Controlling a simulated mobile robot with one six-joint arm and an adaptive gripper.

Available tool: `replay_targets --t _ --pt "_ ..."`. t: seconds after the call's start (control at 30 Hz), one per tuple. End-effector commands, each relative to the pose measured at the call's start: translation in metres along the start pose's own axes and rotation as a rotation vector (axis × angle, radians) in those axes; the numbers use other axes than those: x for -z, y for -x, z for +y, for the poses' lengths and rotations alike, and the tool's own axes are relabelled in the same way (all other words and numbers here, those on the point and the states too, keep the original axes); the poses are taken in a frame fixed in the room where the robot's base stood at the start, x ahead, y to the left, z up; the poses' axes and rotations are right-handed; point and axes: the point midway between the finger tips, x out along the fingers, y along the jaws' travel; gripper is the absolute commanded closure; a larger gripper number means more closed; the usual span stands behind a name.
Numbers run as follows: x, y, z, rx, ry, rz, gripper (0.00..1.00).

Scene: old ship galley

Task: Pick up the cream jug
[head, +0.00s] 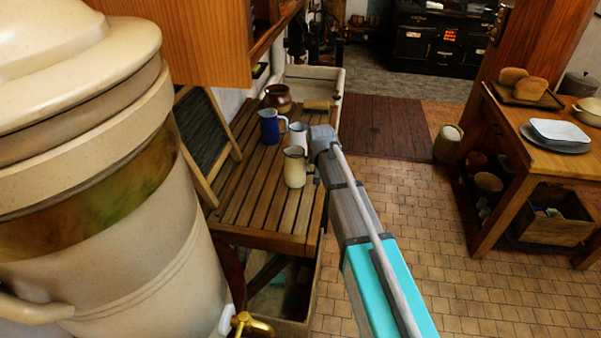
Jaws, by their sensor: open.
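The cream jug (294,168) stands upright on the slatted wooden table (236,213), toward its right side. A blue jug (269,127) stands behind it to the left, and a white mug or jug (298,136) stands just behind it. My gripper (316,176) is at the right of the cream jug, at the end of my arm reaching in from the lower right. It is open. Its fingers are small and partly hidden by my own arm, so I cannot tell whether they touch the jug.
A large cream urn (95,190) with a brass tap fills the left foreground. A framed slate (205,130) leans at the table's left, under an orange wooden cupboard (190,40). A brown pot (278,97) stands farther back. Tiled floor is open at right, before a side table (540,145).

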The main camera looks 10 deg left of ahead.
Motion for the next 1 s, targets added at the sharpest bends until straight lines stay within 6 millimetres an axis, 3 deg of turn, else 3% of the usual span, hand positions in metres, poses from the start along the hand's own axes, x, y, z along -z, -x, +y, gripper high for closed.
replay_targets --t 0.5,0.57,0.8,1.0 --pt "0.0000 0.0003 0.0000 0.000 0.000 0.000 0.45" --pt "0.0000 0.0003 -0.0001 0.000 0.000 0.000 0.52" --pt "0.0001 0.0003 -0.0002 0.000 0.000 0.000 0.97" --pt "-0.0001 0.0003 -0.0002 0.000 0.000 0.000 1.00"
